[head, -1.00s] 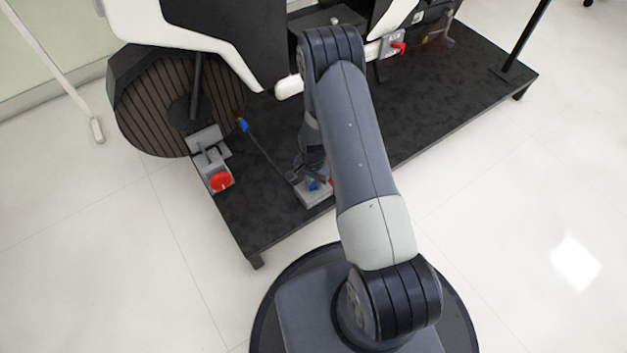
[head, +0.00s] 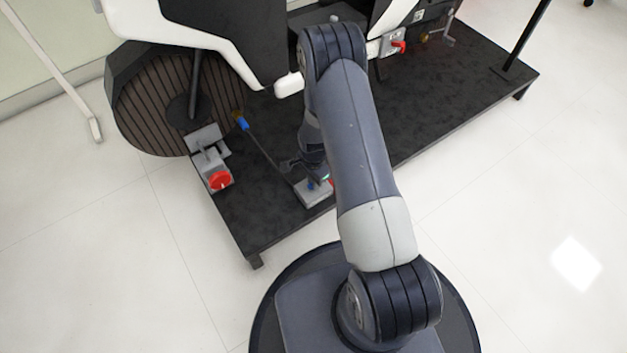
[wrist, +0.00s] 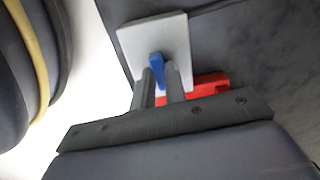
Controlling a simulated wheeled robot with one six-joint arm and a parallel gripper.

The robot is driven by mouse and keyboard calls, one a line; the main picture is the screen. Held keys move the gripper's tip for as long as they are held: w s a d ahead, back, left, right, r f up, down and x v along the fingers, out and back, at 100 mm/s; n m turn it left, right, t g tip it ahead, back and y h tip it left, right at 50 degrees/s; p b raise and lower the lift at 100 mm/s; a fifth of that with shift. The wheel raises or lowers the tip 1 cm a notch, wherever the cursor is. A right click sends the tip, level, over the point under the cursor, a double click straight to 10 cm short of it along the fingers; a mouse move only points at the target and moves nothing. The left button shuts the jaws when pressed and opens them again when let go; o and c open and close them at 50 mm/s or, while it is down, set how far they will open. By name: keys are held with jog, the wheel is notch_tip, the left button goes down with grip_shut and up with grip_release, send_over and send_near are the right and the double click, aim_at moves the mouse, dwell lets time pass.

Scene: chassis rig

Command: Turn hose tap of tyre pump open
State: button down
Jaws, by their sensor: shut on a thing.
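In the wrist view, a small blue tap handle (wrist: 157,68) stands out from a pale grey block (wrist: 135,42). My gripper (wrist: 158,80) has its two fingers close on either side of the blue handle and is shut on it. A red part (wrist: 207,86) lies just behind the fingers. In the head view, the grey pump block (head: 309,195) sits on the dark platform, with a thin dark hose (head: 262,150) running to a blue and yellow end (head: 242,121). My arm hides most of the gripper and the handle there.
A red lever (head: 399,47) is on the vehicle's side. The dark platform (head: 440,85) is mostly clear at right; pale floor surrounds it.

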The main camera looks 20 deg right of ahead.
jog(key=shift+m, duration=0.6)
jog(key=c, duration=1.4)
grip_release()
jog(key=shift+c, duration=0.2)
notch_tip(320, 180, up, 11)
jog(key=p, duration=0.4)
jog(key=shift+f, duration=0.2)
